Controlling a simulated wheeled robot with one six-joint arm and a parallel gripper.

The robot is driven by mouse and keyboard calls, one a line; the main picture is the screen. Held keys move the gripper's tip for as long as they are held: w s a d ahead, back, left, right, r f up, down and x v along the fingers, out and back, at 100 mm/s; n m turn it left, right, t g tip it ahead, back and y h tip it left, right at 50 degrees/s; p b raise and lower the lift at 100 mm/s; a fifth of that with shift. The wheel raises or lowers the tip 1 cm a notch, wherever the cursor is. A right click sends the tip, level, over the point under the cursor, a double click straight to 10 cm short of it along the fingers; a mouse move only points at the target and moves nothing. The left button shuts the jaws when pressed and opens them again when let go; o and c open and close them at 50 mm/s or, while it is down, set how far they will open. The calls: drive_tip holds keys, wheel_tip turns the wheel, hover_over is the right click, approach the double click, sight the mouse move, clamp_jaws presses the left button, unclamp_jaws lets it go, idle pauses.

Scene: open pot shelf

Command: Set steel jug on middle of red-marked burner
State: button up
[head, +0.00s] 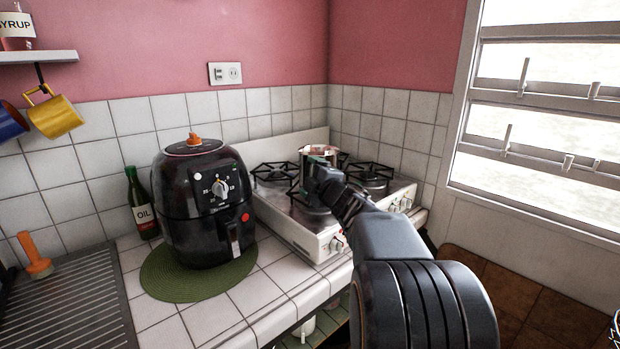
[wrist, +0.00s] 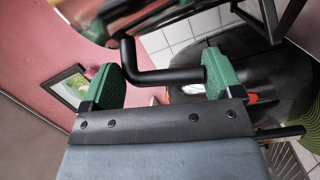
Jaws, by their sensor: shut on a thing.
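The steel jug (head: 318,152) is shiny and stands out above the stove in the head view, behind my gripper. In the wrist view its curved metal body (wrist: 95,18) shows at the top left, with a black handle (wrist: 160,76) reaching down. My gripper (wrist: 165,78) has its green finger pads on either side of this handle and is shut on it. In the head view my gripper (head: 322,175) hides the jug's lower part, so I cannot tell whether it touches a grate. The white stove (head: 318,242) has several burners with black grates. I cannot make out a red-marked burner.
A black air fryer (head: 205,205) stands on a green round mat (head: 165,280) left of the stove. An oil bottle (head: 141,205) is behind it. Tiled walls close off the back and right side of the stove. A window (head: 545,110) is at the right.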

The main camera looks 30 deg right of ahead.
drive_tip(key=shift+f+b, duration=0.2)
drive_tip(key=shift+b, duration=0.1)
drive_tip(key=o, duration=1.4)
drive_tip(key=s, duration=1.4)
drive_tip(key=shift+a+f, duration=0.2)
drive_tip(key=shift+f, duration=0.1)
